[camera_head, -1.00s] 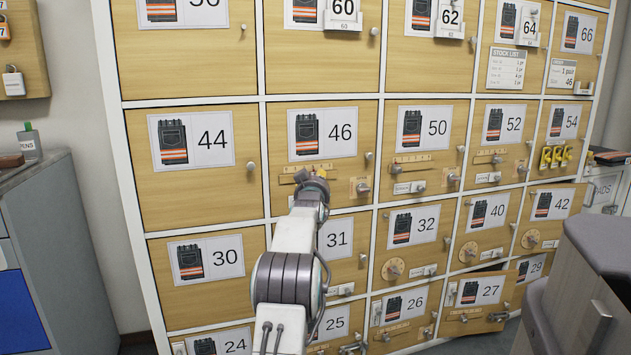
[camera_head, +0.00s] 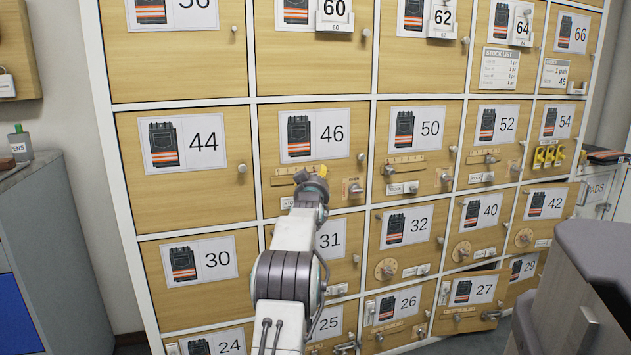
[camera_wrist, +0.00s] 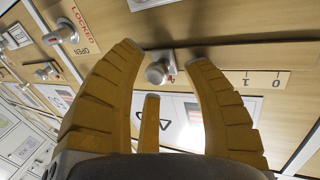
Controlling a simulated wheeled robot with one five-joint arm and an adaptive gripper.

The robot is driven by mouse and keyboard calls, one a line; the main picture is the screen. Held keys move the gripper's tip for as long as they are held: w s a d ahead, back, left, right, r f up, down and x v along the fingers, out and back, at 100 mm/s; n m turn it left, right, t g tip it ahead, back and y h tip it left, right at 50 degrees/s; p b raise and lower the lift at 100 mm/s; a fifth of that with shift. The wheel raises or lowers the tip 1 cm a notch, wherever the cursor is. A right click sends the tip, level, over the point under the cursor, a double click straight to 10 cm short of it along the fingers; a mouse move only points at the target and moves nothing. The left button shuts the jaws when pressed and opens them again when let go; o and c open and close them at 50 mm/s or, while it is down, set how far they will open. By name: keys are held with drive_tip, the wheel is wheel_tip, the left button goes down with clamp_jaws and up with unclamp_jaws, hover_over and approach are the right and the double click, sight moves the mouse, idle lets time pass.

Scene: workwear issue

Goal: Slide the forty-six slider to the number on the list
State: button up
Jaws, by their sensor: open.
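Door 46 (camera_head: 347,191) is a wooden locker door with a pictured number plate. Its slider strip (camera_head: 281,181) runs below the plate, partly hidden behind my gripper (camera_head: 317,174). In the wrist view, the strip (camera_wrist: 268,79) shows the marks 0 and 1. The fingers are spread and I see no firm grip on the knob. The mark at the knob is hidden. A stock list (camera_head: 501,68) hangs on door 64; its lines are too small to read.
A latch knob (camera_wrist: 62,35) beside a LOCKED/OPEN label is left in the wrist view. Door 46's latch (camera_head: 354,190) is right of my gripper. Door 27 (camera_head: 466,311) stands ajar. A grey cabinet (camera_head: 590,270) is at the right front. A card (camera_head: 554,74) hangs on door 66.

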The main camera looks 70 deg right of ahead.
drive_tip(key=shift+a, duration=0.1)
drive_tip(key=v, duration=1.1)
drive_tip(key=shift+s+a, duration=0.2)
drive_tip(key=shift+a, duration=0.2)
idle(0.8)
